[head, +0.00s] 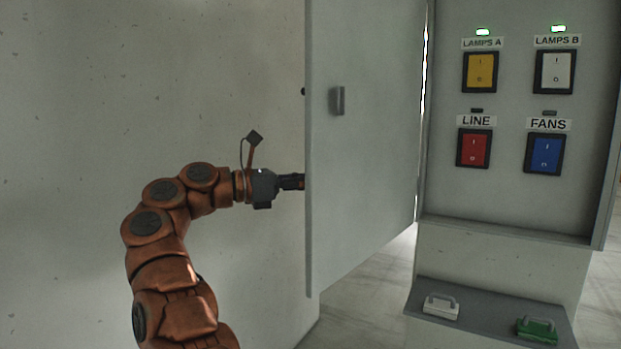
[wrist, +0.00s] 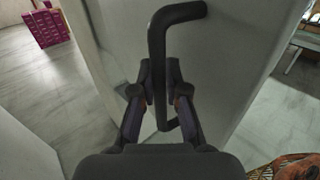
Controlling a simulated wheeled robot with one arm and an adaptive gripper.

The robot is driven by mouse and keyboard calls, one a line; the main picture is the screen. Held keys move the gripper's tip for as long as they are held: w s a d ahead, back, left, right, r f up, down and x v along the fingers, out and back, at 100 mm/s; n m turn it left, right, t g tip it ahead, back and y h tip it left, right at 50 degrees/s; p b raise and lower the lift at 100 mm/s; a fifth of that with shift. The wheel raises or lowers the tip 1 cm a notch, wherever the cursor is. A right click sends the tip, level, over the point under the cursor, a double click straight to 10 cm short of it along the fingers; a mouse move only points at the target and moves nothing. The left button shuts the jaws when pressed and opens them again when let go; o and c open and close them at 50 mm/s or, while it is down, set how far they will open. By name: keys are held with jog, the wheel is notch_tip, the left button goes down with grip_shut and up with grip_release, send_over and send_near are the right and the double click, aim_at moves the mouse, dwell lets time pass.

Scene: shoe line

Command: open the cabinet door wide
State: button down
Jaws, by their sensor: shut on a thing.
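The cabinet door (head: 370,170) is a grey panel that stands open, swung out to the left of the switch cabinet (head: 519,205). A small dark fitting (head: 337,100) is on the face toward the head camera. My gripper (head: 292,182) reaches past the door's left edge, and its fingertips are hidden behind the door in the head view. In the wrist view my gripper (wrist: 160,82) is shut on the dark bar handle (wrist: 157,45), with a finger on each side. The handle stands off the pale door face, which also shows in the wrist view (wrist: 222,65).
The cabinet holds yellow, white, red and blue switches; the yellow one (head: 480,72) and white one (head: 555,72) have lit lamps above. A shelf (head: 480,313) below bears a white and a green padlock-like item. A pale wall (head: 90,120) is left. Magenta boxes (wrist: 45,27) stand on the floor.

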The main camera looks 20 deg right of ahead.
jog(key=shift+w+a+g, duration=0.15)
jog(key=shift+w+g, duration=0.25)
jog(key=shift+w, duration=0.1)
jog(key=shift+w+a+p, duration=0.15)
jog(key=shift+w+p, duration=0.1)
jog(key=shift+p, duration=0.05)
jog(key=c, duration=1.2)
grip_release()
jog(key=shift+a, duration=0.1)
